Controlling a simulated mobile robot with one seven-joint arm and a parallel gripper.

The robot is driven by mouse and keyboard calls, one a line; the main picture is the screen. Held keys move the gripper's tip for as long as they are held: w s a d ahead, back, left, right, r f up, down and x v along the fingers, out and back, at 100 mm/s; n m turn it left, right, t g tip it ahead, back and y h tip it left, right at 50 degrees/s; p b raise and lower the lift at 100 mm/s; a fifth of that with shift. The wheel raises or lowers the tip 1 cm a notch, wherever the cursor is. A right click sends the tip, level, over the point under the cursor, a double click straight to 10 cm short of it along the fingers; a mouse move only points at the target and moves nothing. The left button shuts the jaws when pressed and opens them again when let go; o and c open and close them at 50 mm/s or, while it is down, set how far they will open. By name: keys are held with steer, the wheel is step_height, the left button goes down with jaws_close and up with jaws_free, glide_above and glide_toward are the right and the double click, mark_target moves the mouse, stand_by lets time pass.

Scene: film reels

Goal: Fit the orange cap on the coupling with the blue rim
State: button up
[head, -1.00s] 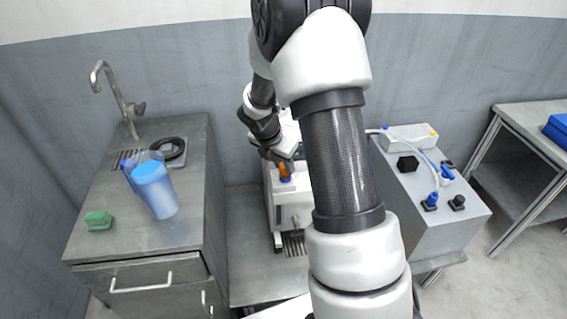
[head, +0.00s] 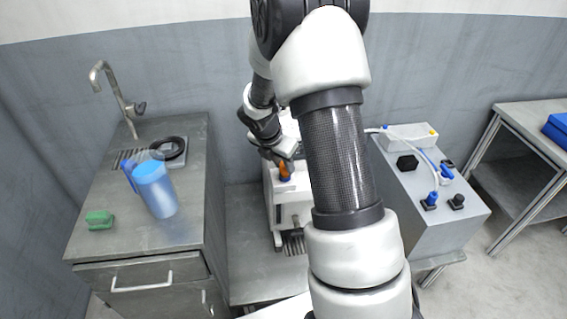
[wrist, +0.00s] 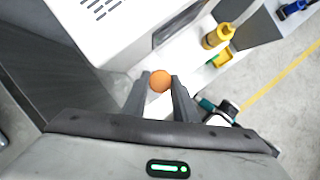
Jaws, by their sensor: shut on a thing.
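The orange cap (wrist: 160,81) is between the two fingers of my gripper (wrist: 160,84) in the wrist view, and the gripper is shut on it. In the head view the orange cap (head: 285,172) shows at my gripper (head: 284,165), low over or on the top of the white machine (head: 292,196). The blue-rimmed coupling cannot be made out; the cap and gripper may hide it. I cannot tell whether the cap touches a coupling.
A yellow fitting (wrist: 217,36) shows beyond the cap in the wrist view. A grey cabinet (head: 440,235) with blue and black connectors stands at right. A counter (head: 120,225) at left holds a blue jug (head: 155,190) and a green block (head: 99,220).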

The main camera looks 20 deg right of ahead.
steer(key=shift+f+b, duration=0.35)
steer(key=shift+f, duration=0.2)
steer(key=o, duration=0.8)
steer(key=shift+c, duration=0.2)
steer(key=p+v, duration=0.8)
steer(key=v, duration=0.3)
steer(key=shift+r, duration=0.15)
